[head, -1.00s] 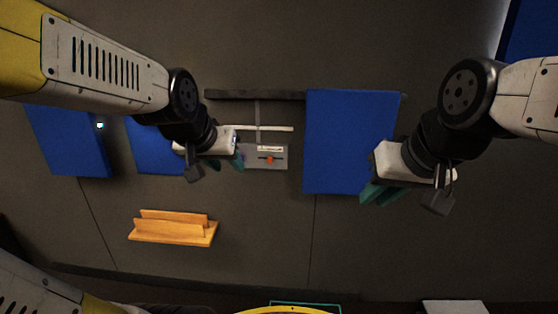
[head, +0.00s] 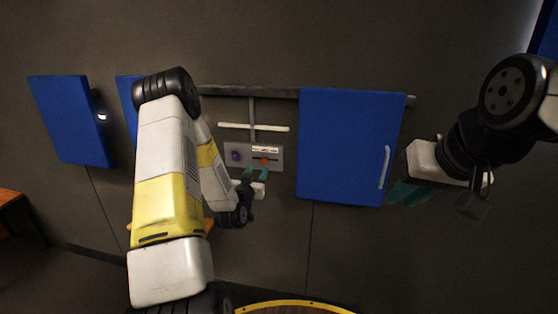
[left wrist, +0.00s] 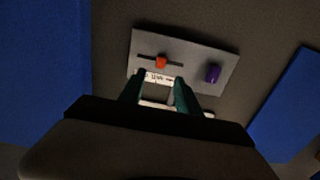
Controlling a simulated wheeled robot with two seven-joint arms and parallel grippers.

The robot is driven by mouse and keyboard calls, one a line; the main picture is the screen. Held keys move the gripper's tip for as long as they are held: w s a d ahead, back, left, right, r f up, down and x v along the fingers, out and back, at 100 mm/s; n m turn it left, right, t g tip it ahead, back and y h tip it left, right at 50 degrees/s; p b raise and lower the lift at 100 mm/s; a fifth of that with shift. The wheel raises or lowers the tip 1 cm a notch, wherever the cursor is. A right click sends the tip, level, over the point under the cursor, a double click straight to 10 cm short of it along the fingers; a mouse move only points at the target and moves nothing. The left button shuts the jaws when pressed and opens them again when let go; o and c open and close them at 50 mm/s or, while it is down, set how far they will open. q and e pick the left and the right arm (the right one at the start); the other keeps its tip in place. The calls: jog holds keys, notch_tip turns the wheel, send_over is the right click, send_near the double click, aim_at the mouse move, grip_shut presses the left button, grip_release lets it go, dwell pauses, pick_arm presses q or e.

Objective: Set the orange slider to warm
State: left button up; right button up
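A grey panel (head: 278,152) is on the dark wall in the head view. It carries a purple trackball (head: 236,156) at its left and an orange slider (head: 264,161) near the middle of a dark horizontal slot. A white label strip, too small to read, lies above the slot. In the left wrist view the panel is turned round, with the orange slider (left wrist: 161,62) left of the purple ball (left wrist: 213,73). My left gripper (head: 255,173) is open just before the panel's lower edge, its fingers apart and empty. My right gripper (head: 407,193) is open and empty, far right of the panel.
A blue cabinet door (head: 345,145) with a white handle is right of the panel. Other blue panels (head: 68,120) are at the left. A white bar (head: 253,127) runs just above the grey panel. A yellow-rimmed round table (head: 290,305) is at the bottom.

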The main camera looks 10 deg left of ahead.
aim_at(263, 161)
pick_arm(q)
jog(key=w, duration=0.7)
jog(key=shift+w+d+f, duration=0.15)
jog(key=shift+w+f, duration=0.2)
jog(key=shift+w, duration=0.05)
grip_shut()
dwell(1.2)
